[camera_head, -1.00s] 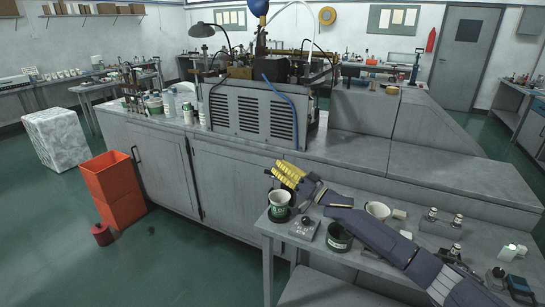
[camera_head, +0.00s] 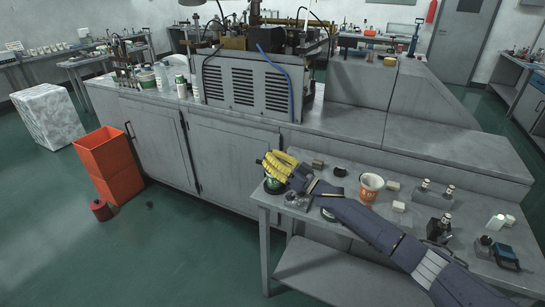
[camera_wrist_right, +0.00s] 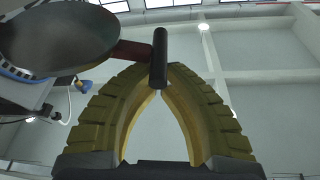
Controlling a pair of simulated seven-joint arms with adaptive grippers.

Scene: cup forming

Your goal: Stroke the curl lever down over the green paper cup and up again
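The green paper cup (camera_head: 273,186) stands at the left end of the small grey table, with its upper part hidden by my right gripper (camera_head: 276,165). The yellow fingers are over and beside the cup in the head view. In the right wrist view my right gripper (camera_wrist_right: 161,88) has its fingertips drawn together on a black cylindrical handle (camera_wrist_right: 160,55), which looks like the curl lever's grip. A dark red bar (camera_wrist_right: 132,53) runs from it toward a large grey round part (camera_wrist_right: 75,35). My left gripper is in neither view.
On the small table (camera_head: 345,245) an orange-patterned cup (camera_head: 371,188), small blocks (camera_head: 398,206) and fittings (camera_head: 434,190) stand right of the gripper. A grey bench (camera_head: 230,175) rises behind. An orange bin (camera_head: 110,170) stands on the floor at left.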

